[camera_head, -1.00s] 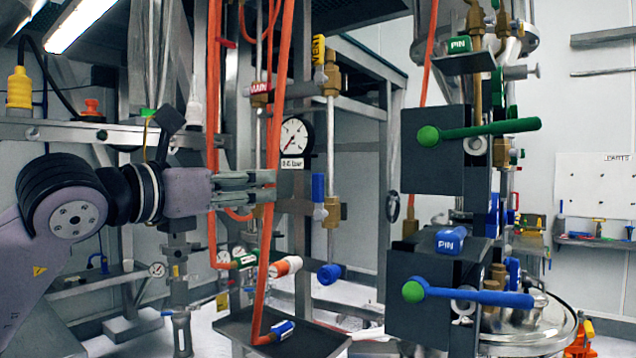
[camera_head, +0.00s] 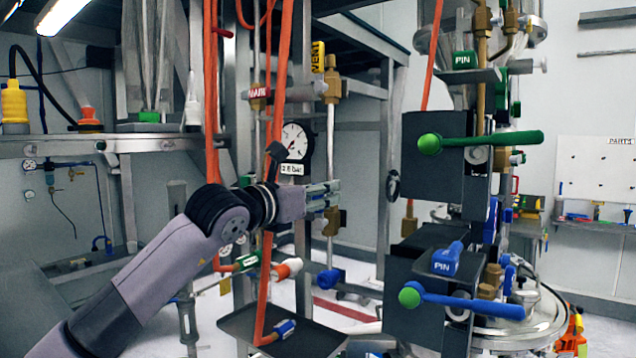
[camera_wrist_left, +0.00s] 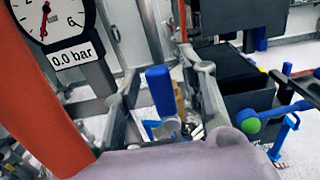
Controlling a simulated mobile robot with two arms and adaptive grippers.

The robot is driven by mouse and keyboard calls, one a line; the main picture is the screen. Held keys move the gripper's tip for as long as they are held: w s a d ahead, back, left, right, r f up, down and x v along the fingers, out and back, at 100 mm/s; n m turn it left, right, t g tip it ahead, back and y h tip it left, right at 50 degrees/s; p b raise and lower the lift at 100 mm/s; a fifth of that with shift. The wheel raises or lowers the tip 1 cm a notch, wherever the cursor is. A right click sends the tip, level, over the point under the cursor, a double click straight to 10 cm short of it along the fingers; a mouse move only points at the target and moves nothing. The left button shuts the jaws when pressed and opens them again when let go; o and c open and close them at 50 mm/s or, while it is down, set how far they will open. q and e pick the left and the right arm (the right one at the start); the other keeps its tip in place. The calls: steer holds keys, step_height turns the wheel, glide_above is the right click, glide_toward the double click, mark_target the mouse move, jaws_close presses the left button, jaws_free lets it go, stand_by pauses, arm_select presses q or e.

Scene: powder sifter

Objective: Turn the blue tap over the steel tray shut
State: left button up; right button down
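The blue tap's handle (camera_wrist_left: 160,90) stands upright in the left wrist view, between the two fingers of my left gripper (camera_wrist_left: 168,78). The fingers are apart, with gaps beside the handle. In the head view my left gripper (camera_head: 334,195) reaches right to the tap's pipe and hides the blue handle. The brass valve body (camera_head: 333,222) shows just below the fingers. A dark flat tray (camera_head: 240,326) is lower down, at the bottom of the head view. My right gripper is not in view.
Orange hoses (camera_head: 281,100) hang close by my left wrist. A pressure gauge (camera_head: 295,141) is behind it. To the right, dark blocks carry a green lever (camera_head: 490,138) and a blue lever (camera_head: 470,298). A blue pipe end (camera_head: 330,277) sits below the tap.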

arm_select(q)
steer(key=shift+w, duration=0.1)
steer(key=shift+c, duration=0.3)
jaws_close()
stand_by(0.6)
